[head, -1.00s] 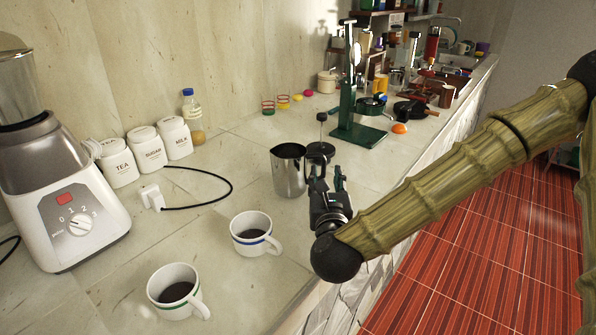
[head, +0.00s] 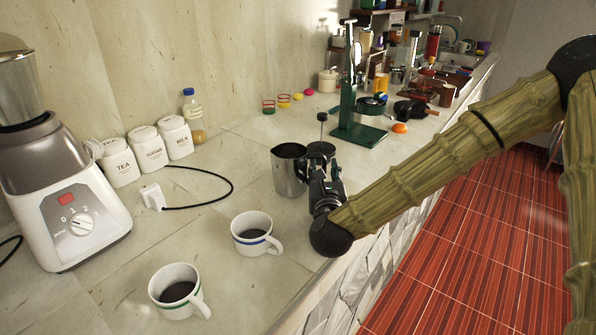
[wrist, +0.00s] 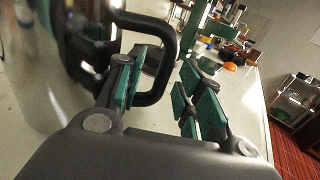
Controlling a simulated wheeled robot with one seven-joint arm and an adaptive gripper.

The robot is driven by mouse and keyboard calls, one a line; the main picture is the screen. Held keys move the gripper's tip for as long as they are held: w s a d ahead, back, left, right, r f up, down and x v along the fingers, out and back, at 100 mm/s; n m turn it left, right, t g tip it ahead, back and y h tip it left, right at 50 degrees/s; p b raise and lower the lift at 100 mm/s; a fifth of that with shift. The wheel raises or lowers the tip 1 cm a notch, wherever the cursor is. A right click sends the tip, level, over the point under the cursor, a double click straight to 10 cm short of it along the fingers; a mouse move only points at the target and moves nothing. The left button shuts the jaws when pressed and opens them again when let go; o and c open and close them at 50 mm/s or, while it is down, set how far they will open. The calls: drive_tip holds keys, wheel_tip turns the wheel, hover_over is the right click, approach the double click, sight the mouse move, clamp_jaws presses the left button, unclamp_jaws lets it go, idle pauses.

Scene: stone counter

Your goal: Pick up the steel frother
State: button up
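The steel frother (head: 289,172) is a shiny metal jug standing upright on the stone counter. My gripper (head: 325,172) is close against its right side in the head view and hides its handle there. In the wrist view the frother (wrist: 40,70) fills the left side, blurred, and its black loop handle (wrist: 170,55) shows clearly. My gripper (wrist: 160,90) is open, with green-padded fingers. The handle's outer bar appears between the two fingers, the left finger overlapping the loop opening. A gap shows between the bar and the right finger.
A black-knobbed rod (head: 321,117) rises just behind the frother. A green stand (head: 350,128) is farther back. Two cups, blue-banded (head: 252,236) and green-banded (head: 177,290), stand in front. A black cord (head: 222,200) lies to the left. The counter's edge is at the right.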

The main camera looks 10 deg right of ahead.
sight(325, 156)
clamp_jaws()
drive_tip(key=shift+r, duration=0.1)
idle(0.5)
drive_tip(key=shift+r, duration=4.8)
